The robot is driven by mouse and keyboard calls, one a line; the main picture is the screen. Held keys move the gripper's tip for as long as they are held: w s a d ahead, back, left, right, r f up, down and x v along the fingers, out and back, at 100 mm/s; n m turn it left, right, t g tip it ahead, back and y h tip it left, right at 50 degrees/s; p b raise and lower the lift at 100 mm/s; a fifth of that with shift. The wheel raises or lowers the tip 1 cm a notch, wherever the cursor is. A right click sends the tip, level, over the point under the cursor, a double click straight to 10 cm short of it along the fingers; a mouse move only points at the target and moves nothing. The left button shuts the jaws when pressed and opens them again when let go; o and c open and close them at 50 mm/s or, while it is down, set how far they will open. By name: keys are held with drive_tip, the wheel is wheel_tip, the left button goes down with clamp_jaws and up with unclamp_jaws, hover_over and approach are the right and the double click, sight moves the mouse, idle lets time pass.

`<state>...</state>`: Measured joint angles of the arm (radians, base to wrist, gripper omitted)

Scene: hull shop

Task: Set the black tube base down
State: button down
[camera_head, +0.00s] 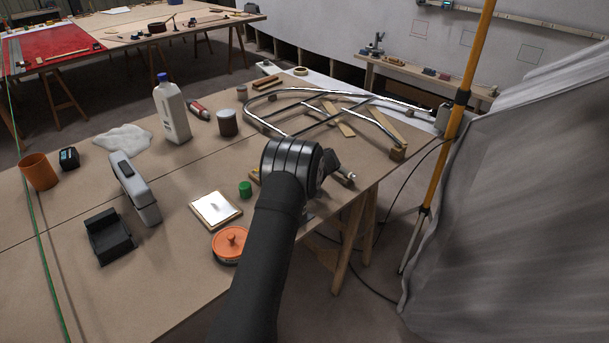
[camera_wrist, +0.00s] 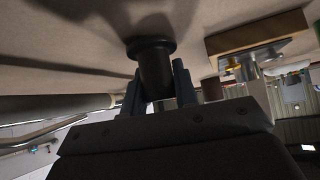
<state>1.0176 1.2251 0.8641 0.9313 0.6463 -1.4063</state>
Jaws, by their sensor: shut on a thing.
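The black tube base (camera_wrist: 155,68) is a short dark cylinder with a wider round flange. In the wrist view it stands between the two fingers of my gripper (camera_wrist: 157,88), which is shut on it. Its flange end faces the tan table top (camera_wrist: 75,50), with a dark shadow close by. I cannot tell whether the flange touches the table. In the head view my dark arm hides the tube base and most of the gripper, near the table's right edge.
Close to my arm are a green cap (camera_head: 245,189), a white square plate (camera_head: 216,209) and an orange-lidded tin (camera_head: 229,244). A yellow pole (camera_head: 467,75) rises at the right.

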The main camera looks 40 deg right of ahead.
drive_tip(key=shift+f, duration=0.25)
drive_tip(key=shift+f, duration=0.2)
drive_tip(key=c, duration=1.1)
unclamp_jaws()
drive_tip(key=shift+r, duration=0.1)
drive_tip(key=shift+s+r, duration=0.1)
drive_tip(key=shift+r, duration=0.1)
drive_tip(key=v, duration=1.1)
drive_tip(key=shift+s+r, duration=0.25)
drive_tip(key=shift+s, duration=0.1)
